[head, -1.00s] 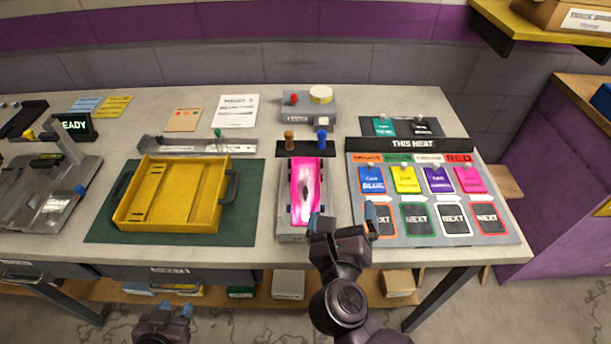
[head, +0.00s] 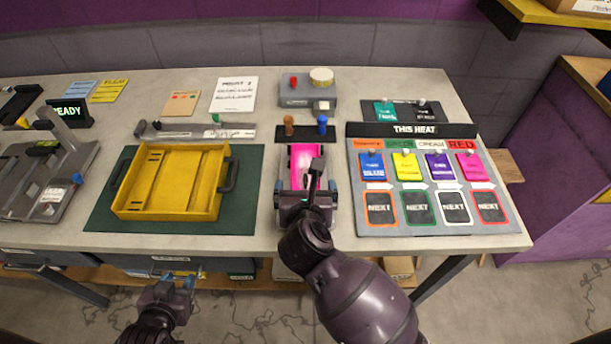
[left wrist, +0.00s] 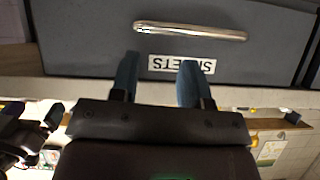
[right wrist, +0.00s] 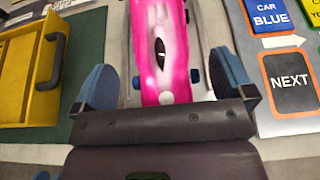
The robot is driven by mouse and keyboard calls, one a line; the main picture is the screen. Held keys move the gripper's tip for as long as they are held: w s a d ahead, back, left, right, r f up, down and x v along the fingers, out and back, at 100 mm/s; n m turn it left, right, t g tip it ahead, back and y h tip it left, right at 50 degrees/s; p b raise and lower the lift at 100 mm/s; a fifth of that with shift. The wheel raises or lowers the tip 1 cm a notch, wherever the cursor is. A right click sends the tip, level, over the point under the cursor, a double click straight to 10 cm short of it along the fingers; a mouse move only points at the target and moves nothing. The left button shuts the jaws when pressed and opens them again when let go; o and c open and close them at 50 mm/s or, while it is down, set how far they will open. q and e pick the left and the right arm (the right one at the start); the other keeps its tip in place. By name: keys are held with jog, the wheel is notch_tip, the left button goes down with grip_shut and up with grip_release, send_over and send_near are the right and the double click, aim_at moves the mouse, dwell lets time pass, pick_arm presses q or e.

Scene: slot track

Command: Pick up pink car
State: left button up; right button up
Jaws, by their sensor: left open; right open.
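The pink car (head: 303,158) sits on a grey stand (head: 283,175) in the middle of the bench; my right gripper hides its near part in the head view. My right gripper (head: 306,188) is open above the car's near end. In the right wrist view the car (right wrist: 160,45) lies between the two spread blue fingers (right wrist: 165,85), with gaps on both sides. My left gripper (head: 178,278) is open and empty, low in front of the bench. In the left wrist view its fingers (left wrist: 155,80) face a drawer front with a label and handle (left wrist: 190,31).
A yellow tray (head: 225,185) on a green mat stands left of the car. The heat board (head: 420,229) with coloured cards is close on its right. Blue and brown pegs (head: 322,124) and a grey box (head: 308,98) stand behind it.

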aim_at(305, 177)
jog(key=shift+x, duration=2.55)
jog(key=c, duration=1)
jog(key=shift+r, duration=0.1)
jog(key=shift+c, duration=0.3)
jog(key=shift+r, duration=0.1)
